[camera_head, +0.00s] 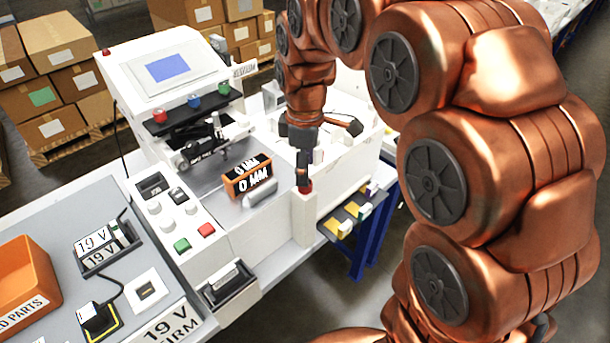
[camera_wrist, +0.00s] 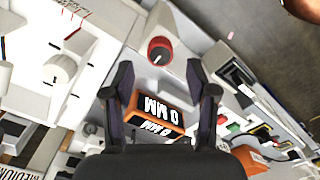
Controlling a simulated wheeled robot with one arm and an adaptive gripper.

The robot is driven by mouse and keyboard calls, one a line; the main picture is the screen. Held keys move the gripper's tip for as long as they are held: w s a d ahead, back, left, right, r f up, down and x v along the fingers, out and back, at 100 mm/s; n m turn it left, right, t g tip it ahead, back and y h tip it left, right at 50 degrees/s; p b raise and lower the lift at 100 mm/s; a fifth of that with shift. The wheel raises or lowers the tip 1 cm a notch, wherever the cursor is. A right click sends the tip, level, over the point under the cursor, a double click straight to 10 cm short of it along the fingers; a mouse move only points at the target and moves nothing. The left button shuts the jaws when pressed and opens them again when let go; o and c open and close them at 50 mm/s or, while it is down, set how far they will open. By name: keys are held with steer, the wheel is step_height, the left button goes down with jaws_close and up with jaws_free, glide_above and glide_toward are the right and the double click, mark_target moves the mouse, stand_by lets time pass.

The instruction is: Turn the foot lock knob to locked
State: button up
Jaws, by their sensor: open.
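In the head view the red knob (camera_head: 305,187) sits on top of a white post (camera_head: 305,220) at the machine's front right corner. My gripper (camera_head: 304,172) is directly above it there, pointing down. In the wrist view my gripper (camera_wrist: 160,66) is open, with one finger to each side of the knob and nothing held. Contact cannot be told.
An orange block marked "0 MM" (camera_head: 247,179) sits on the machine bed left of my gripper; a silver cylinder (camera_head: 260,193) lies beside it. A white knob (camera_wrist: 63,67) is left in the wrist view. A control panel (camera_head: 178,213) and an orange bin (camera_head: 27,280) stand further left.

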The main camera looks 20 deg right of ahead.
steer(key=shift+f+p, duration=0.45)
steer(key=shift+f, duration=1.6)
jaws_close()
